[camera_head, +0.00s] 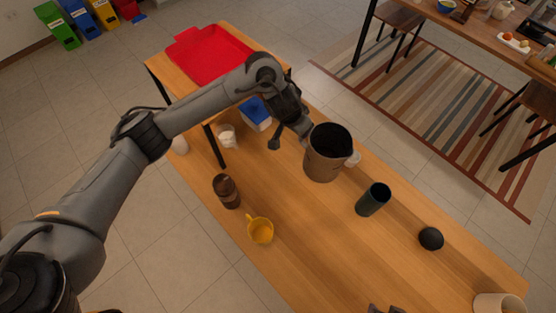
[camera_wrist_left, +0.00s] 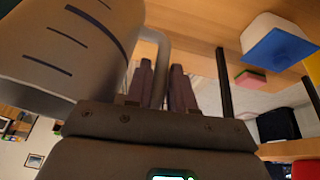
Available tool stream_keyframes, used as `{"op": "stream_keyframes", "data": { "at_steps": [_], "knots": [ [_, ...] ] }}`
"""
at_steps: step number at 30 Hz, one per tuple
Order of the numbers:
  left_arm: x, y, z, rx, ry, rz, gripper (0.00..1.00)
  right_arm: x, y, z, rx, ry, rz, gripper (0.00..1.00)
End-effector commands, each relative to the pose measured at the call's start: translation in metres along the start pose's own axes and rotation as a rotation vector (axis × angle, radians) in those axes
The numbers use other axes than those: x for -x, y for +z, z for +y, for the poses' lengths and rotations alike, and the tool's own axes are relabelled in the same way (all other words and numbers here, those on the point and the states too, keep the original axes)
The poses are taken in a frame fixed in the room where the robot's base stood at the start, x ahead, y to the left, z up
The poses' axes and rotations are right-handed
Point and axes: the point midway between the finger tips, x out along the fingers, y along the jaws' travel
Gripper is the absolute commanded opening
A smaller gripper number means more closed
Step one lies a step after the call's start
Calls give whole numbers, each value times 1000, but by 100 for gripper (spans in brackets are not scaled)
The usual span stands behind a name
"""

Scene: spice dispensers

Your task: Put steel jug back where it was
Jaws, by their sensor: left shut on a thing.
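The steel jug (camera_head: 322,167) is a tall grey-brown metal vessel with a dark open top, near the far half of the wooden table in the head view. It looks upright or nearly so. My left gripper (camera_head: 303,130) is at its left side, shut on its handle. In the left wrist view the jug (camera_wrist_left: 62,48) fills the upper left with dark measuring marks, and its handle (camera_wrist_left: 161,45) runs down to the fingers of the gripper (camera_wrist_left: 166,88). Whether its base touches the table is unclear. Two dark tips of my right gripper (camera_head: 385,309) show at the bottom edge.
A dark cylinder (camera_head: 373,199) and black round object (camera_head: 431,238) stand right of the jug. A brown jar (camera_head: 226,191), yellow cup (camera_head: 260,230), white container (camera_head: 228,137) and blue-white box (camera_head: 255,114) are left. A red tray (camera_head: 210,55) lies behind. The near middle table is clear.

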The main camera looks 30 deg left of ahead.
Motion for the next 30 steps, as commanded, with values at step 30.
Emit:
{"op": "stream_keyframes", "data": {
  "at_steps": [30],
  "knots": [
    [-58,5,-93,-41,19,1,0,-21,7,-1,1,0,-1,43]
  ]
}}
